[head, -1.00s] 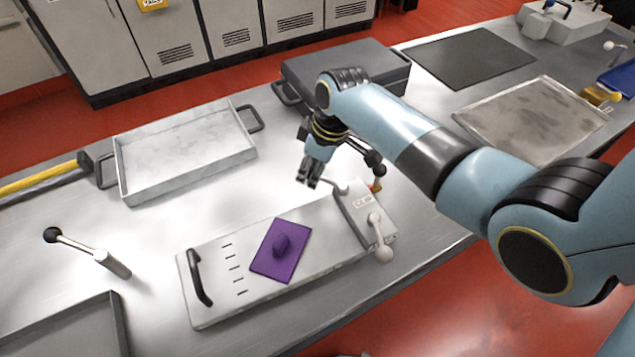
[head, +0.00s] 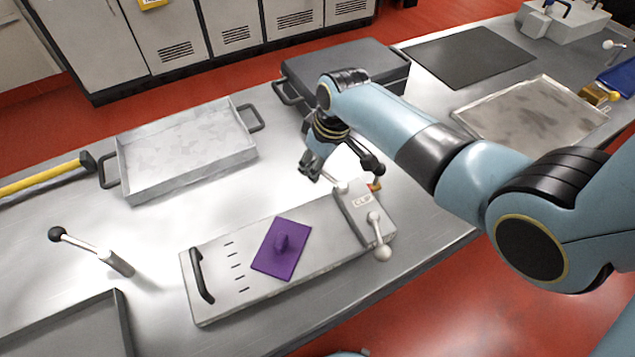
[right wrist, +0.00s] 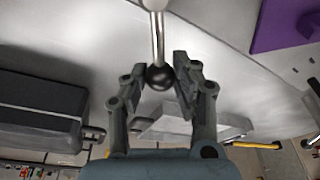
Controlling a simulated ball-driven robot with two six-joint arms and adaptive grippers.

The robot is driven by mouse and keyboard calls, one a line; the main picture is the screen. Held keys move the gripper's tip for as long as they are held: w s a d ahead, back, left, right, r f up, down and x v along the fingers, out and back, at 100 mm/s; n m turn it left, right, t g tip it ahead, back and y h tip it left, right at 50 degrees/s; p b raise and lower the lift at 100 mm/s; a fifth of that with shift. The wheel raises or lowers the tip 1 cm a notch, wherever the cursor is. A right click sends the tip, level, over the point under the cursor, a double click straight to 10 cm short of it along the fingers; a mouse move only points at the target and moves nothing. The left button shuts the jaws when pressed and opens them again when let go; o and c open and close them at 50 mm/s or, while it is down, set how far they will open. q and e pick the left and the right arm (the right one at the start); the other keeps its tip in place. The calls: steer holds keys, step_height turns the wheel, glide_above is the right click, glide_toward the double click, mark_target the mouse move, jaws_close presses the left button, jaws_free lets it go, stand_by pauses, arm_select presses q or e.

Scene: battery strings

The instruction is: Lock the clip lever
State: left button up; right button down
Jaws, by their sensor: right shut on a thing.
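The clip block (head: 356,202) is a light grey housing at the right end of a long grey board (head: 215,270). A pale ball-ended lever (head: 378,237) hangs at its front side. On its far side my right gripper (head: 316,172) is at a thin metal lever. In the right wrist view this clip lever (right wrist: 157,40) ends in a black ball knob (right wrist: 159,77) between the fingers of my right gripper (right wrist: 157,85), which is shut on it. In the head view the knob is hard to make out at the gripper. My left gripper is not in view.
A purple plate with a grip (head: 281,250) lies on the board. Another black-knobbed lever (head: 85,246) stands at the left. A metal tray (head: 185,185) and a dark case (head: 350,62) are behind. Bare table lies between the tray and board.

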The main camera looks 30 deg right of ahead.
steer(key=shift+w+d+r, duration=0.1)
steer(key=shift+w+d+m+h+p, duration=0.25)
steer(key=shift+d+m+p, duration=0.35)
steer(key=shift+m, duration=0.6)
steer(key=shift+d, duration=0.1)
steer(key=shift+d+m, duration=0.3)
steer(key=shift+m, duration=0.3)
steer(key=c, duration=1)
jaws_free()
steer(key=shift+c, duration=0.2)
steer(key=w+p+v, duration=0.1)
steer(key=p+v, duration=0.2)
steer(key=v, duration=0.3)
steer(key=shift+a+r, duration=0.2)
steer(key=shift+r, duration=0.3)
